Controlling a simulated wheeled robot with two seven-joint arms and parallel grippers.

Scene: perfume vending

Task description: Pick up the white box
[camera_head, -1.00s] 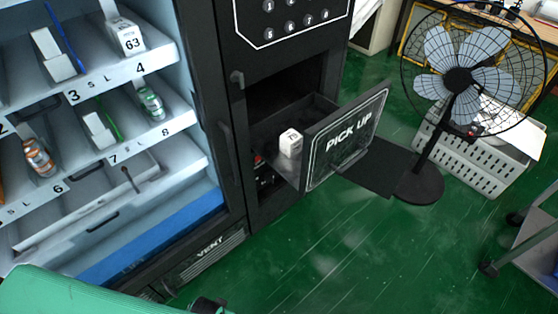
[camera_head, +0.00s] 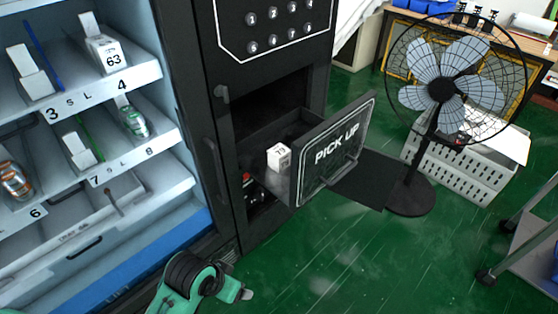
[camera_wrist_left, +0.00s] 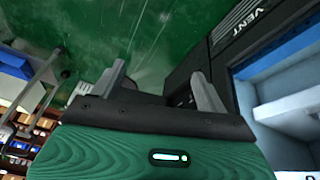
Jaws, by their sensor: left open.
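The small white box (camera_head: 279,157) stands in the pull-out pick-up tray of the black vending machine, behind the "PICK UP" flap (camera_head: 337,150). The flap is tilted open. My left arm (camera_head: 190,284) comes in at the bottom of the head view, below and to the left of the tray, clear of the box. In the left wrist view my left gripper (camera_wrist_left: 162,88) is open, with nothing seen between its fingers. The white box does not show in the wrist view. My right gripper is not in view.
Shelves with other white boxes (camera_head: 104,50) and small bottles (camera_head: 134,122) are on the left. A black standing fan (camera_head: 440,90) and a white crate (camera_head: 465,165) stand to the right. A cart (camera_head: 525,240) is at the right edge. Green floor in front of the tray is free.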

